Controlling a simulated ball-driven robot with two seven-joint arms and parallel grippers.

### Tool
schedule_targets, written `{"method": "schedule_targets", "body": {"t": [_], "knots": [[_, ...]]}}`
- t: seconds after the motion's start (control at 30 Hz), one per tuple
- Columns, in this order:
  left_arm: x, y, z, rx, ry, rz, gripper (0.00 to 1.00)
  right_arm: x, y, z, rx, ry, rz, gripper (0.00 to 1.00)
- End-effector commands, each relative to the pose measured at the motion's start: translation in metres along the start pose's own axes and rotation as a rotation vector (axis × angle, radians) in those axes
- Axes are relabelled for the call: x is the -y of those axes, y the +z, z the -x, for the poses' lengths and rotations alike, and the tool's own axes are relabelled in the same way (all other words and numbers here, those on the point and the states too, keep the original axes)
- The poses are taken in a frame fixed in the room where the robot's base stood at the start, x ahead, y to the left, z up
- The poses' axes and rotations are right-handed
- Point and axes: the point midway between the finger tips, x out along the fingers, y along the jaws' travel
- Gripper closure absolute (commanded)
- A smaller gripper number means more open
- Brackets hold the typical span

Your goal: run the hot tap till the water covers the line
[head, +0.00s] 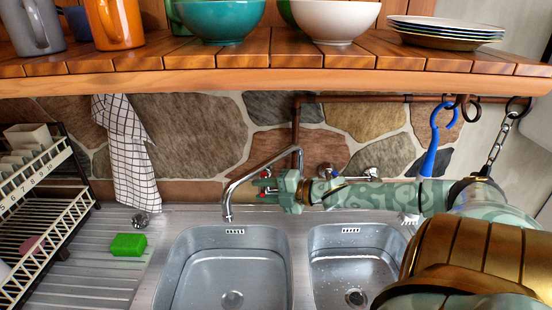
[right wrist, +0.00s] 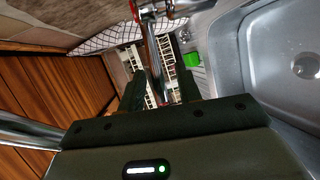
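The chrome tap (head: 245,183) has a curved spout hanging over the left basin (head: 232,270) of the double sink. A tap knob (head: 371,173) shows behind my arm, and another is partly hidden near the gripper. In the right wrist view a chrome tap part with a red ring (right wrist: 134,10) shows at the top. My right gripper (head: 266,184) is level with the tap, close to the spout. In the right wrist view its two fingers (right wrist: 161,88) are apart, with the chrome spout seen between them; I cannot tell whether they touch it. No running water or fill line is visible. My left gripper is out of view.
A wooden shelf (head: 270,83) with mugs, bowls and plates hangs above the sink. A dish rack (head: 45,215) stands left, near a green sponge (head: 128,245) and a checked towel (head: 128,150). A blue hook (head: 432,150) and chain hang at right. My right arm crosses the right basin's back edge.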

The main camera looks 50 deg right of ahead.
Motion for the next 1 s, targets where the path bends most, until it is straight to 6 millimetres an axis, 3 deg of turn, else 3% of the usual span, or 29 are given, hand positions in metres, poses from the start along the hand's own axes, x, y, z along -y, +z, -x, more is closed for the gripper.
{"method": "schedule_targets", "body": {"t": [0.2, 0.4, 1.0], "knots": [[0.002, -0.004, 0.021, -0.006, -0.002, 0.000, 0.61, -0.002, 0.000, 0.034, 0.002, -0.003, -0.001, 0.66], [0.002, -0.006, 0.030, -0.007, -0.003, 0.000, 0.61, -0.001, 0.001, 0.053, 0.001, 0.000, -0.001, 0.66], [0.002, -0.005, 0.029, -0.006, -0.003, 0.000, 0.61, 0.000, 0.001, 0.055, 0.001, 0.000, 0.001, 0.66]]}}
